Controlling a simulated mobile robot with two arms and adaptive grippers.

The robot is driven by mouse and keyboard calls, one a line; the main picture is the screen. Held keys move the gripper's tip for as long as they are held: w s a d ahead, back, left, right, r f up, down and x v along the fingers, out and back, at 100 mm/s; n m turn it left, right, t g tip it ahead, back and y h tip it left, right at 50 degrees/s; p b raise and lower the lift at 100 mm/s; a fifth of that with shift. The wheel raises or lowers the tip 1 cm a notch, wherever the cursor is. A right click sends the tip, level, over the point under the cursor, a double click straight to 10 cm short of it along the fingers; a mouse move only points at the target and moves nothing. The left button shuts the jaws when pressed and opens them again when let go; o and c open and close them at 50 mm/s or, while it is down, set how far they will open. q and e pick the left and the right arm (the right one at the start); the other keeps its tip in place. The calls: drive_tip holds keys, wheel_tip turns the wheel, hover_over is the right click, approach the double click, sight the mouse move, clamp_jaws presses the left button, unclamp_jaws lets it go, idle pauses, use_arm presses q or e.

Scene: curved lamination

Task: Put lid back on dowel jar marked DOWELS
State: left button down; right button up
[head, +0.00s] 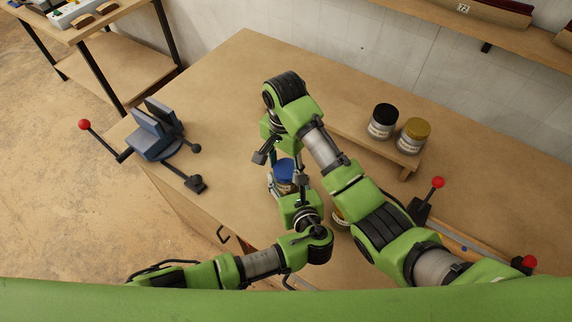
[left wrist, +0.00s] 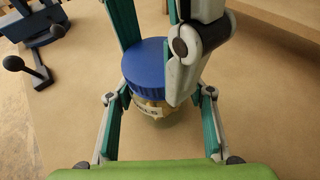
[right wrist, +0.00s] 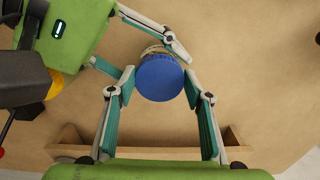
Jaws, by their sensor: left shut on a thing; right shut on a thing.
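A jar (head: 276,186) stands on the workbench, with a blue lid (head: 285,167) seated over its mouth. The left wrist view shows the lid (left wrist: 144,62) above the jar's pale label (left wrist: 150,108), whose visible letters end in "LS". My left gripper (head: 287,187) is shut around the jar body from the near side. My right gripper (head: 281,165) reaches down from above and is shut on the lid. The right wrist view shows the round lid top (right wrist: 160,78) between its fingers. I cannot tell whether the lid is fully down.
Another jar (head: 340,220) is mostly hidden behind my right arm. A blue-grey vise (head: 152,137) is at the left. The far bench top is clear.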

drive_tip(key=shift+w+m, duration=0.1)
drive_tip(key=shift+m, duration=1)
drive_tip(key=o, duration=0.7)
drive_tip(key=shift+c, duration=0.2)
drive_tip(key=r, duration=0.3)
drive_tip(key=shift+w+r, duration=0.2)
drive_tip(key=shift+r, duration=0.2)
drive_tip(key=shift+s+r, duration=0.25)
drive_tip(key=shift+r, duration=0.1)
